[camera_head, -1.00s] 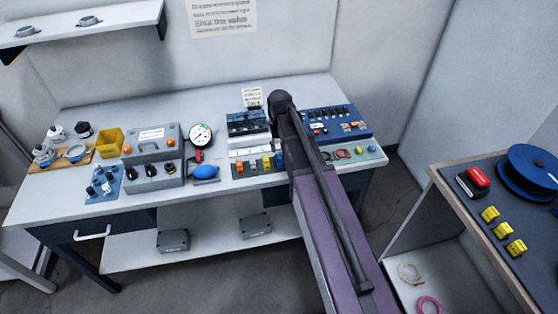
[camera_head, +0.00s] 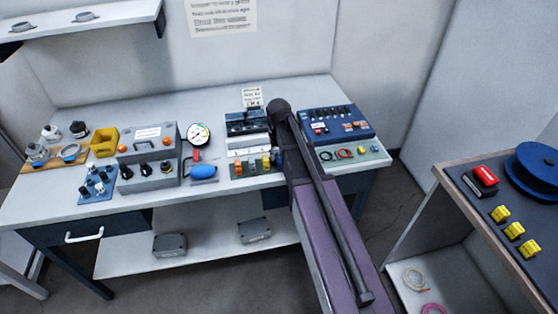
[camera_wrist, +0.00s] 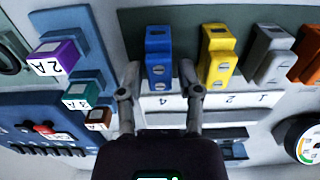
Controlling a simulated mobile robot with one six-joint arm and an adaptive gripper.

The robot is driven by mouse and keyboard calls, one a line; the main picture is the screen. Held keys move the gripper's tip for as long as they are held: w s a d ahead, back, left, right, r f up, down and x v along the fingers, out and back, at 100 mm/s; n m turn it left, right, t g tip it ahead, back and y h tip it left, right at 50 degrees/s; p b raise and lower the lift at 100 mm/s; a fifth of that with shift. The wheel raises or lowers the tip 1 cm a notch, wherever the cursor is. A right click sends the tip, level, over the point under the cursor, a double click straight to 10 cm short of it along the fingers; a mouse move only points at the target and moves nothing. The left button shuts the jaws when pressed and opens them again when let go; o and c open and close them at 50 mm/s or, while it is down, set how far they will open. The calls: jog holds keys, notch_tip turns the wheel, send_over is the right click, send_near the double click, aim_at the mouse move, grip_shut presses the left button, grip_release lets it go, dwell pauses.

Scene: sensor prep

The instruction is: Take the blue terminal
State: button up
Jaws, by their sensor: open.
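The blue terminal (camera_wrist: 159,52) stands at the left end of a row of coloured terminals in the wrist view. My gripper (camera_wrist: 162,80) is open, with one finger to each side of the near end of the blue terminal. I cannot tell whether either finger touches it. In the head view my own arm hides most of the gripper, and only a small part of the blue terminal (camera_head: 277,156) shows beside the arm.
A yellow terminal (camera_wrist: 216,52) stands close to the right of the blue one, then a grey terminal (camera_wrist: 272,52) and an orange one. A purple block (camera_wrist: 56,57) sits to the left. A blue panel (camera_head: 338,124) lies right of my arm on the bench (camera_head: 50,205).

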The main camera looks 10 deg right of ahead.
dwell(0.3)
grip_shut()
jog(key=shift+r, duration=0.15)
notch_tip(320, 180, up, 2)
jog(key=p, duration=0.2)
jog(key=shift+r+p, duration=0.25)
jog(key=shift+p, duration=0.1)
jog(key=shift+s+r+p, duration=0.45)
jog(key=shift+r+p, duration=0.1)
jog(key=shift+p, duration=0.05)
jog(key=s+d+r+p, duration=0.1)
jog(key=s, duration=1.4)
jog(key=shift+d, duration=0.4)
